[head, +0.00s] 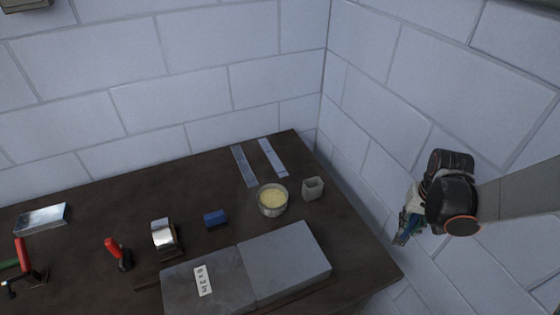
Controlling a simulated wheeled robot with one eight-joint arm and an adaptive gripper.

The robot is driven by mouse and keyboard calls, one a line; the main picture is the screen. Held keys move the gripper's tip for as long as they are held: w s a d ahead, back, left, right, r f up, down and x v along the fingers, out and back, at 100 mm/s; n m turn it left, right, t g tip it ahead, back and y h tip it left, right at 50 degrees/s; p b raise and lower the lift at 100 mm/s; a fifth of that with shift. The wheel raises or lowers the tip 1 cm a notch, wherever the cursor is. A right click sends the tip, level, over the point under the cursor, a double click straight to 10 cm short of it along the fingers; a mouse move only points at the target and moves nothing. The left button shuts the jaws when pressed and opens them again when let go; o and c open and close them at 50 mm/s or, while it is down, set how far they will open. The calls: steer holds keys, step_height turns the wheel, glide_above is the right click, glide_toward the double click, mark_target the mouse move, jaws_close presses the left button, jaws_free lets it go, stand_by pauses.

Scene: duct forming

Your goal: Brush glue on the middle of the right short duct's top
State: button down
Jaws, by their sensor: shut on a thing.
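Two grey box-shaped ducts lie side by side at the table's front. The left duct (228,279) bears a white size label. The right duct (285,262) has a bare, flat top. A round pot of pale yellow glue (272,200) stands behind the right duct. My gripper (407,222) is at the right of the view, past the table's right edge, apart from the ducts and the pot. It is shut on a narrow blue thing, seemingly the brush (402,232), pointing downward. The fingertips are small and partly hidden, and the bristles cannot be made out.
A small grey cup (312,188) stands right of the pot. Two flat metal strips (257,162) lie behind. A blue block (215,218), a tape roll (163,234) and red-handled tools (116,252) are to the left. White block walls close off the back and right.

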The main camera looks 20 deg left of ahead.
steer(key=shift+s+f, duration=0.15)
steer(key=shift+f, duration=0.15)
